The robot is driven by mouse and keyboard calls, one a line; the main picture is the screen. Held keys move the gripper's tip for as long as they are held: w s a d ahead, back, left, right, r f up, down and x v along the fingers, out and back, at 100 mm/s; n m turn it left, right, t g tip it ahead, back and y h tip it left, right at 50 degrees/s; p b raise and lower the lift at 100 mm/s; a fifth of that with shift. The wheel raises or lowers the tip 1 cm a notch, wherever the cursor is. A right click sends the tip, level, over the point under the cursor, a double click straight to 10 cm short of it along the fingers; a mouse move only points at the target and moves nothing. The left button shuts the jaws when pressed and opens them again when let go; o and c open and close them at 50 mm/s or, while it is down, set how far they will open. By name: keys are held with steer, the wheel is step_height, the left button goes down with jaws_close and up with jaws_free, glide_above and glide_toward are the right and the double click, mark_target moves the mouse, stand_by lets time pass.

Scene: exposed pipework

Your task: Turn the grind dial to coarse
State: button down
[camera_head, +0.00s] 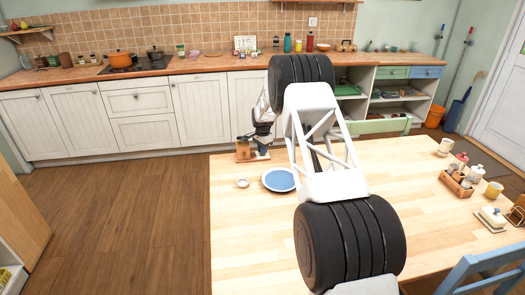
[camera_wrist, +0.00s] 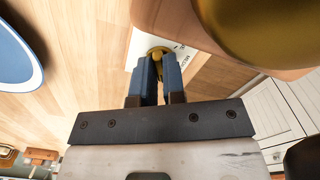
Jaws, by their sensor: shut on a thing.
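The coffee grinder (camera_head: 243,151) stands at the far left corner of the wooden table, small in the head view. In the wrist view its brass part (camera_wrist: 272,22) and wooden body fill the upper right. A white plate (camera_wrist: 139,48) with small dark lettering is on it, partly covered. The brass grind dial (camera_wrist: 157,52) sits on this plate. My gripper (camera_wrist: 158,66) is shut on the dial, with a blue-padded finger on either side. The fingers hide most of the dial and the lettering, so its setting cannot be read. In the head view my gripper (camera_head: 256,141) is beside the grinder.
A blue plate (camera_head: 279,180) and a small cup (camera_head: 242,183) are on the table near the grinder. A wooden caddy (camera_head: 457,184), jars and mugs stand at the right. The table's middle front is clear. A counter (camera_head: 190,64) runs along the wall behind.

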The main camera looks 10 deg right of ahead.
stand_by(0.3)
steer(key=c, duration=1.2)
jaws_free()
steer(key=shift+r, duration=0.1)
steer(key=shift+r, duration=3.8)
